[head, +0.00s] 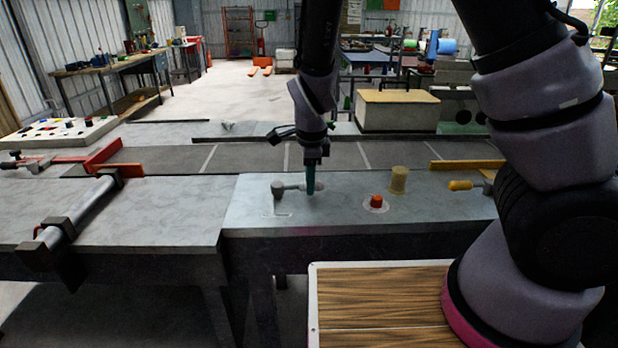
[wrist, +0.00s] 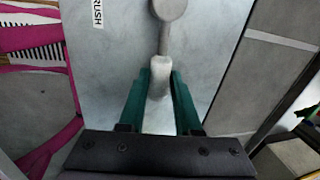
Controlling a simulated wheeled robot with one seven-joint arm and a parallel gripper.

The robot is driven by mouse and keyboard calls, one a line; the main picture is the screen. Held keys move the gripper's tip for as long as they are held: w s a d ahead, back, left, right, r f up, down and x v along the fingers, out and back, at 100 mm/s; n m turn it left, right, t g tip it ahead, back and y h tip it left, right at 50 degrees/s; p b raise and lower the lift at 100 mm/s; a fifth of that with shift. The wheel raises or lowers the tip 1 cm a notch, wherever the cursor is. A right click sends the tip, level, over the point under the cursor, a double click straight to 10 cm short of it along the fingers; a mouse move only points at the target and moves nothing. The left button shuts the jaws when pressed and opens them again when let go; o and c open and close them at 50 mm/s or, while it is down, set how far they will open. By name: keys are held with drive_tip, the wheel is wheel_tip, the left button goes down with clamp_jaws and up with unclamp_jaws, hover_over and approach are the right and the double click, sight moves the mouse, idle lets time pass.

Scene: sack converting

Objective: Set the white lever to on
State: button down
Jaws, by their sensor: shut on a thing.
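The white lever (wrist: 159,75) lies between the two green fingers of my gripper (wrist: 160,100) in the wrist view. Its grey arm runs to a round grey pivot (wrist: 170,9) at the top of that view. In the head view the pivot (head: 277,189) sits on the grey panel, and the lever points right from it. My gripper (head: 311,182) reaches down over the lever's white end (head: 319,187) and is shut on it. A label reading "RUSH" (wrist: 98,14) lies beside the lever; no on or off mark can be read.
A red button (head: 376,201) and a tan cylinder (head: 398,179) stand right of the lever on the grey table (head: 340,212). A yellow-handled lever (head: 460,185) is farther right. A dark conveyor strip (head: 250,158) runs behind. A metal roller bar (head: 85,210) is at left.

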drive_tip(key=shift+s+m, duration=0.25)
drive_tip(key=shift+m, duration=0.05)
idle(0.4)
drive_tip(key=c, duration=0.6)
unclamp_jaws()
drive_tip(key=shift+r, duration=0.15)
drive_tip(key=r, duration=0.3)
drive_tip(key=s+r, duration=0.1)
drive_tip(key=r, duration=0.3)
drive_tip(key=s+r, duration=0.1)
drive_tip(key=r, duration=0.2)
drive_tip(key=shift+s+r, duration=0.1)
drive_tip(key=shift+r, duration=0.05)
